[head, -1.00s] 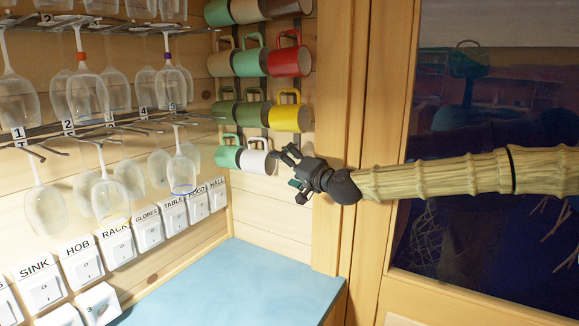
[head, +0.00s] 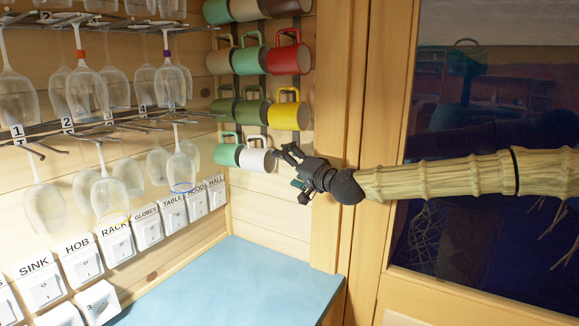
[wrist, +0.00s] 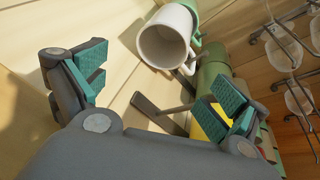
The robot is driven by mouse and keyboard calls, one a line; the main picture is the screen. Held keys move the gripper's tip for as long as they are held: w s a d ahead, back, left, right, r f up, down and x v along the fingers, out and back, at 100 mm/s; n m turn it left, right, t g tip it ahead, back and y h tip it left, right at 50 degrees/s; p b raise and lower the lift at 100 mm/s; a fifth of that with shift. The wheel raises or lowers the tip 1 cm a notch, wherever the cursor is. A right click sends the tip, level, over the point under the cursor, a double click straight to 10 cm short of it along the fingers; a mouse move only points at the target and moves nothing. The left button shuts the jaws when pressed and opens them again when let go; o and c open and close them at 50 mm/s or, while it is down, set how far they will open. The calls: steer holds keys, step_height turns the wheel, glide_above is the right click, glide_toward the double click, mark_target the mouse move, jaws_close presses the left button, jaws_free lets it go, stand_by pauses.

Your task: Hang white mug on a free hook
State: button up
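The white mug (head: 257,158) hangs in the bottom row of the mug rack, handle up, just right of a green mug (head: 228,154). In the wrist view the white mug (wrist: 166,44) shows its open mouth, beyond and between the fingers. How its handle sits on its hook is not clear. An empty hook (wrist: 176,109) on a dark strip shows near the fingers, next to the white mug. My gripper (head: 290,169) is just right of the mug. In the wrist view my gripper (wrist: 158,88) has its fingers wide apart with nothing between the pads.
Rows of coloured mugs hang above, with a yellow mug (head: 288,112) and a red mug (head: 288,56) closest to my gripper's side. Wine glasses (head: 182,165) hang on the left wall above labelled switches (head: 147,233). The blue counter (head: 240,285) below is clear.

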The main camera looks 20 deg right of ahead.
steer(key=shift+w+a, duration=0.1)
steer(key=shift+w, duration=0.15)
steer(key=shift+w+b, duration=0.3)
steer(key=shift+b, duration=0.05)
steer(key=shift+w+a, duration=0.1)
steer(key=shift+w, duration=0.05)
steer(key=shift+w+a, duration=0.1)
steer(key=shift+w, duration=0.1)
steer(key=shift+w+a+r+b, duration=0.1)
steer(key=shift+w+b, duration=0.15)
steer(key=shift+b, duration=0.25)
steer(key=shift+w+a, duration=0.1)
steer(key=shift+w, duration=0.3)
steer(key=shift+w+a+b, duration=0.15)
steer(key=shift+w+b, duration=0.25)
